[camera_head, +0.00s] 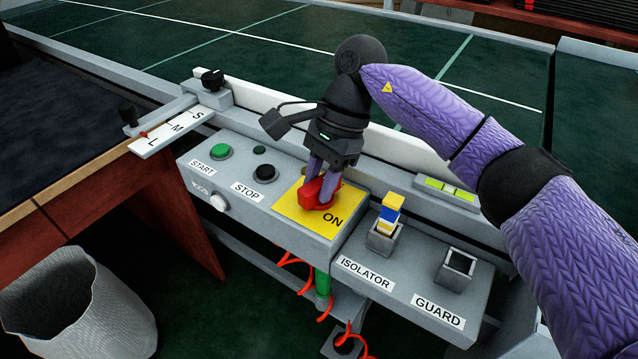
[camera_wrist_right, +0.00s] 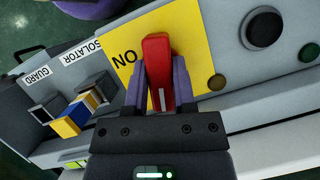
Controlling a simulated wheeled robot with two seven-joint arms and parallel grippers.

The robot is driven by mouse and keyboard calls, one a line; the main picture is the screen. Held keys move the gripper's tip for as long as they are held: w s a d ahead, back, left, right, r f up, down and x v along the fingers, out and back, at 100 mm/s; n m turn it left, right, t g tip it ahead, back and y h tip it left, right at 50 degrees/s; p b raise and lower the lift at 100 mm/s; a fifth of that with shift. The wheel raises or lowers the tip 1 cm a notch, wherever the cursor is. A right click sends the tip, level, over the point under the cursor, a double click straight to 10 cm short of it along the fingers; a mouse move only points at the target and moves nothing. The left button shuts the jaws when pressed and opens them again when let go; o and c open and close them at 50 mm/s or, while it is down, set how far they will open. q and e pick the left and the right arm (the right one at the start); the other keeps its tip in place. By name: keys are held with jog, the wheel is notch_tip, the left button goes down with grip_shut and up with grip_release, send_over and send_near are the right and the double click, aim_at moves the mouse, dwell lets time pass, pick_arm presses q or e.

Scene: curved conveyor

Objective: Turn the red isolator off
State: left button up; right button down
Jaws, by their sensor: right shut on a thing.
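The red isolator (camera_head: 320,194) is a red rotary handle on a yellow plate (camera_head: 291,213) of the grey control panel. The word ON is printed on the plate beside it. My right gripper (camera_head: 322,186) comes down from above and is shut on the red handle. In the right wrist view the red handle (camera_wrist_right: 158,72) sits between the two purple fingers, with a pale line along it near the gripper. The fingers hide part of the handle. My left gripper is in neither view.
The panel has a green START button (camera_head: 221,151), a black STOP button (camera_head: 264,173) and a white knob (camera_head: 219,202). A blue, white and yellow block (camera_head: 390,214) stands in the ISOLATOR holder; the GUARD holder (camera_head: 457,264) looks empty. A bin (camera_head: 80,305) stands lower left.

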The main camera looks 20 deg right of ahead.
jog(key=shift+f+n+g+b, duration=0.1)
jog(key=shift+n+g+b, duration=0.3)
jog(key=shift+n, duration=0.5)
jog(key=shift+n+h+b, duration=0.4)
jog(key=shift+n, duration=0.3)
jog(key=shift+c, duration=2.2)
grip_release()
